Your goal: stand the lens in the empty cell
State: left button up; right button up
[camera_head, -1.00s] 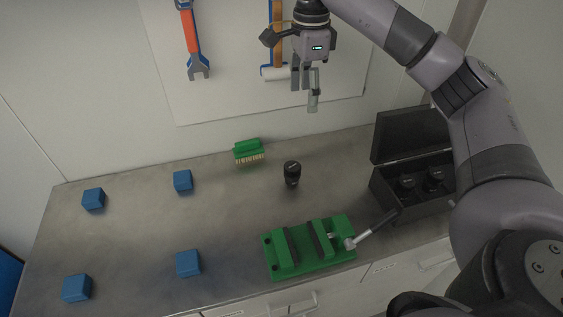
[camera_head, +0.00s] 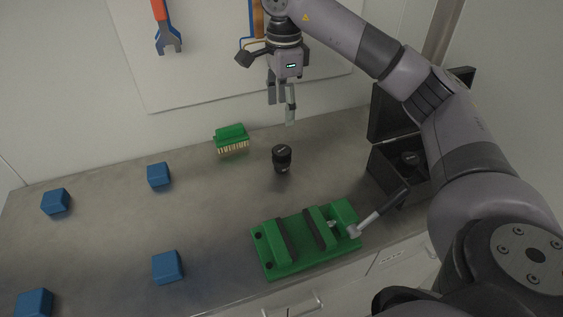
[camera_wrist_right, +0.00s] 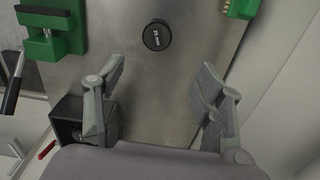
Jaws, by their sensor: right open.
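The black lens (camera_head: 282,158) stands upright on the grey bench between the green brush and the green vise. In the right wrist view the lens (camera_wrist_right: 157,36) shows from above, with white lettering on its cap, beyond the fingertips. My right gripper (camera_head: 281,112) is above the bench, just over and behind the lens in the picture. Its fingers (camera_wrist_right: 160,92) are spread wide and empty. The black case (camera_head: 378,168) stands open at the right, partly hidden by my right arm. One lens (camera_head: 409,160) shows inside it; the other cells are hidden. My left gripper is not in view.
A green vise (camera_head: 305,240) with a grey handle lies in front of the lens. A green brush (camera_head: 231,138) stands by the wall. Several blue blocks (camera_head: 159,175) sit at the left. The bench between blocks and lens is clear.

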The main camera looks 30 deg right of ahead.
aim_at(282, 149)
notch_tip(282, 149, down, 9)
jog(key=shift+r+p, duration=0.15)
jog(key=shift+p, duration=0.65)
jog(key=f, duration=0.1)
jog(key=f+p, duration=0.1)
jog(key=f, duration=0.1)
jog(key=f+p, duration=0.1)
jog(key=shift+s+a+f, duration=0.25)
jog(key=shift+a+f, duration=0.05)
jog(key=shift+f, duration=0.4)
jog(key=shift+c, duration=0.3)
jog(key=c, duration=1.3)
jog(key=shift+r, duration=0.1)
grip_shut()
jog(key=shift+r, duration=0.1)
